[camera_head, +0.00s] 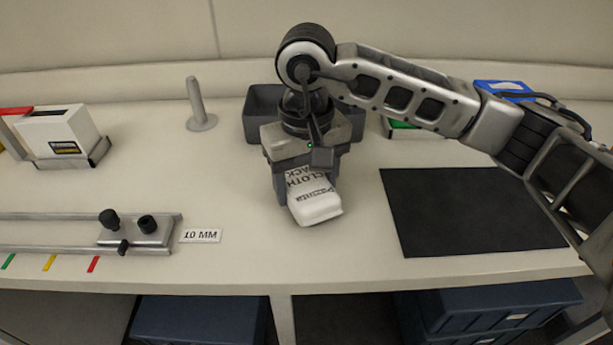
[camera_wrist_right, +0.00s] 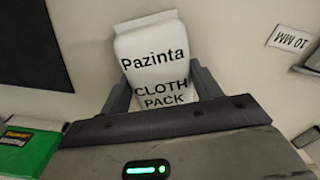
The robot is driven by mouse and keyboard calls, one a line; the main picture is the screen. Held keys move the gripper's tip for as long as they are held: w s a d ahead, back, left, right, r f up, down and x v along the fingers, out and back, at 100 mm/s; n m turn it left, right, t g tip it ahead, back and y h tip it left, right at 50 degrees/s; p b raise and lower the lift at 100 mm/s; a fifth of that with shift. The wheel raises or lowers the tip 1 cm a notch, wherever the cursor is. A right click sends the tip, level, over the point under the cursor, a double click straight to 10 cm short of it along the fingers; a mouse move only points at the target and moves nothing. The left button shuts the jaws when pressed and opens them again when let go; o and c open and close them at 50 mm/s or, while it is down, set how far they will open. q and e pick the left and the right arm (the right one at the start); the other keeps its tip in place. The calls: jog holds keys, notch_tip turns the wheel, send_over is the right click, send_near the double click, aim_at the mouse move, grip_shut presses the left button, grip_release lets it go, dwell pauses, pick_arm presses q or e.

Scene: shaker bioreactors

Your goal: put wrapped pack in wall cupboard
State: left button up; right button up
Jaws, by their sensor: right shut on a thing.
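The wrapped pack (camera_head: 314,203) is a white packet with the words "Pazinta CLOTH PACK", seen below my right gripper (camera_head: 305,192) in the head view. In the right wrist view the pack (camera_wrist_right: 153,65) sits between the two dark fingers, and my right gripper (camera_wrist_right: 162,92) is shut on its sides. The pack is over the bench top; whether it touches the surface I cannot tell. My left gripper is not in view. No wall cupboard can be made out in these frames.
A grey bin (camera_head: 262,103) stands behind my right gripper. A black mat (camera_head: 470,212) lies at right, a metal rail fixture (camera_head: 140,232) and a "10 MM" label (camera_head: 200,236) at left. A white box (camera_head: 58,131) and an upright peg (camera_head: 197,104) stand further back. Blue crates (camera_head: 200,318) are below.

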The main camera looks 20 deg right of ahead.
jog(key=shift+f+b, duration=0.2)
jog(key=shift+b, duration=0.1)
jog(key=o, duration=1)
jog(key=shift+r, duration=0.1)
